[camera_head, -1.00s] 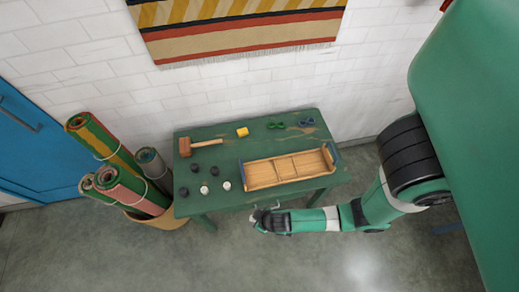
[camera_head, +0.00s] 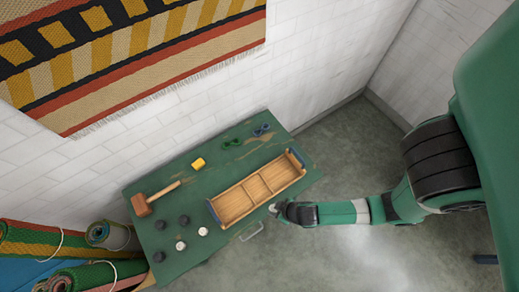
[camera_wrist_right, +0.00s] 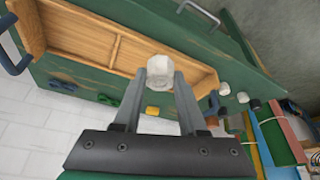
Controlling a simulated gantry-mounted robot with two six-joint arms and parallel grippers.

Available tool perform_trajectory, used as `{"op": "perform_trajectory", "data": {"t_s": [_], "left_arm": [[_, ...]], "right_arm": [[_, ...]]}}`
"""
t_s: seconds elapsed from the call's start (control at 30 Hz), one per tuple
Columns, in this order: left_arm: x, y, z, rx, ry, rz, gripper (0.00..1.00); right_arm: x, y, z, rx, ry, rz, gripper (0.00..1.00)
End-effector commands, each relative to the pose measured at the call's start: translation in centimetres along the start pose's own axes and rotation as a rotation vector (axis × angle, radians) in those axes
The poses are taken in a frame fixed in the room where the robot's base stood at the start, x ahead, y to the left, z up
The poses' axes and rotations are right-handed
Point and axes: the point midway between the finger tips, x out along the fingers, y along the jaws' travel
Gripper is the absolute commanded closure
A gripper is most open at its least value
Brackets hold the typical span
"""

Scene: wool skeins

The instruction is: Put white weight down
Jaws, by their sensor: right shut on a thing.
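My right gripper (camera_head: 277,209) is at the table's front edge, beside the wooden tray's near side. In the right wrist view its fingers (camera_wrist_right: 158,82) are shut on a white, faceted weight (camera_wrist_right: 160,69). The weight overlaps the tray in that view; I cannot tell its height or whether it is over the tray. The divided wooden tray (camera_head: 262,203) has blue end handles and looks empty. Two other white weights, one (camera_head: 203,231) and another (camera_head: 181,245), stand on the green table left of the tray. My left gripper is not in view.
Several dark weights (camera_head: 184,219) stand left of the tray. A mallet (camera_head: 157,197), yellow block (camera_head: 198,163), green item (camera_head: 232,142) and blue item (camera_head: 261,129) lie farther back. A drawer handle (camera_head: 252,232) projects at the front. Rolled rugs (camera_head: 98,275) stand left.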

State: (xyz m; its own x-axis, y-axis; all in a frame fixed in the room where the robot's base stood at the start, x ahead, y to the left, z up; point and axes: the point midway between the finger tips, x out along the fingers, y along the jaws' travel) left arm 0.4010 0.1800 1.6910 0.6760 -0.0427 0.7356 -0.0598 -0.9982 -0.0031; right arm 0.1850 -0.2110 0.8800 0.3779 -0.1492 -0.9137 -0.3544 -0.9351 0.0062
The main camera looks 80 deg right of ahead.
Motion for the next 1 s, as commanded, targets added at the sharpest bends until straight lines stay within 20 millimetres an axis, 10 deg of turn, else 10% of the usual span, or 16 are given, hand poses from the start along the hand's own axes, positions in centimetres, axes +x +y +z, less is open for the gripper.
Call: {"op": "perform_trajectory", "data": {"t_s": [0.43,0.6,1.0], "left_arm": [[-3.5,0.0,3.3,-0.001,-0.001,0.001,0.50],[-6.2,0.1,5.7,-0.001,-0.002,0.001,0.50],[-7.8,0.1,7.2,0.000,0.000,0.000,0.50]], "right_arm": [[7.5,4.6,-5.7,0.015,0.006,0.003,1.00],[12.1,5.8,-6.2,0.006,0.003,0.001,1.00],[15.3,6.7,-6.5,0.002,-0.001,0.000,1.00]]}}
